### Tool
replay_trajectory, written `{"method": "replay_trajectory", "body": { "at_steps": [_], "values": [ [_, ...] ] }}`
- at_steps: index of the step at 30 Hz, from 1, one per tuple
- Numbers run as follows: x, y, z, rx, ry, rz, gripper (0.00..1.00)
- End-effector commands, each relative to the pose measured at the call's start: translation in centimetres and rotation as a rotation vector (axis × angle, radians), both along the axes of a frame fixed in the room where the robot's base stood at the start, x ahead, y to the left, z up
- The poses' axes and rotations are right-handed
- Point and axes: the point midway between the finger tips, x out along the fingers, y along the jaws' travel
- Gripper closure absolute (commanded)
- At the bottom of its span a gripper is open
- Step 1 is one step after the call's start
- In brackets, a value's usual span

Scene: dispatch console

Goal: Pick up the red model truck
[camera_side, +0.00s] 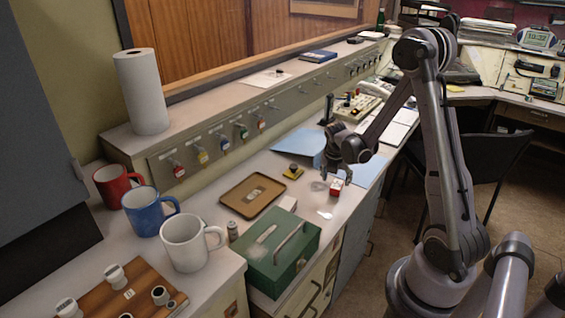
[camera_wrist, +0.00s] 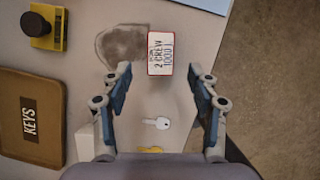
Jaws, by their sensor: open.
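I cannot make out a plain truck shape. A small red and white block-like thing (camera_side: 335,188) lies on the desk near its front edge. In the wrist view its white top (camera_wrist: 160,53) reads "2 CREW" and its edges are red; it may be the truck. My gripper (camera_side: 339,174) points down just above it in the side view. In the wrist view my gripper (camera_wrist: 160,76) is open and empty, and the red and white thing lies ahead of the gap between the fingertips, towards the top of the picture.
A silver key (camera_wrist: 156,123) with a yellow tag lies below the gap. A brown tray marked "KEYS" (camera_wrist: 58,145) and a yellow-black device (camera_wrist: 43,28) lie left. The desk edge drops to the floor (camera_wrist: 270,70) at right. A green box (camera_side: 283,250) and mugs stand nearer the camera.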

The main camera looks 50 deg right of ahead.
Motion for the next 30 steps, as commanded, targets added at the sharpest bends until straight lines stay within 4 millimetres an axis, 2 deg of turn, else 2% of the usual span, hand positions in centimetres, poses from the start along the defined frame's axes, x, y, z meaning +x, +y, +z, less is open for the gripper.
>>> {"method": "replay_trajectory", "body": {
  "at_steps": [8,21,30],
  "values": [
    [0.1,-0.6,-1.2,0.000,-0.001,-0.002,0.40],
    [0.5,-2.7,-5.1,0.000,-0.002,-0.001,0.40],
    [0.5,-2.8,-5.3,0.000,-0.001,-0.001,0.40]
  ]
}}
